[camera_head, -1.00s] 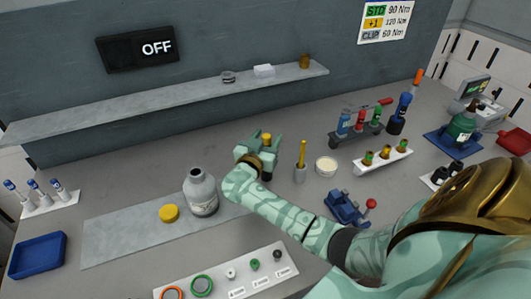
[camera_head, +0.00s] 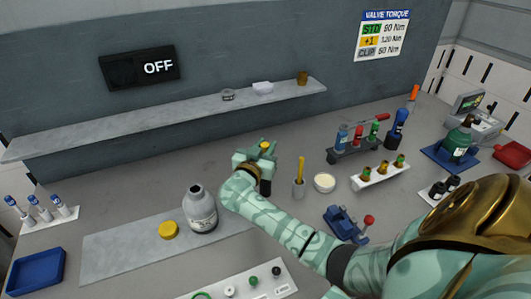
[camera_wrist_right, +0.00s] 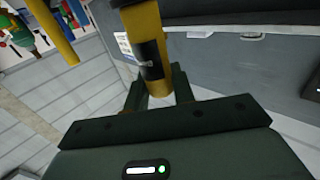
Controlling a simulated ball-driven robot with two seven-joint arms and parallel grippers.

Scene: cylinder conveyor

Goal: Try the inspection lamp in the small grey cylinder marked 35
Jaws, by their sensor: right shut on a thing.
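My right gripper (camera_head: 262,158) is shut on a yellow-and-black rod, which I take to be the inspection lamp (camera_wrist_right: 148,50). In the head view the lamp (camera_head: 265,146) shows only in part between the fingers. The gripper is behind and to the right of a small grey cylinder (camera_head: 197,190), apart from it. The cylinder stands upright on a grey mat, with an open dark neck and a label too small to read. A yellow cap (camera_head: 169,230) lies on the mat to its left. My left gripper is not in view.
A yellow stick (camera_head: 301,165) stands in a holder right of the gripper, beside a white-topped round dish (camera_head: 324,183). Racks and a blue clamp (camera_head: 340,222) are farther right. A shelf (camera_head: 170,118) and an OFF display (camera_head: 140,69) are behind. The mat (camera_head: 110,240) has free room at left.

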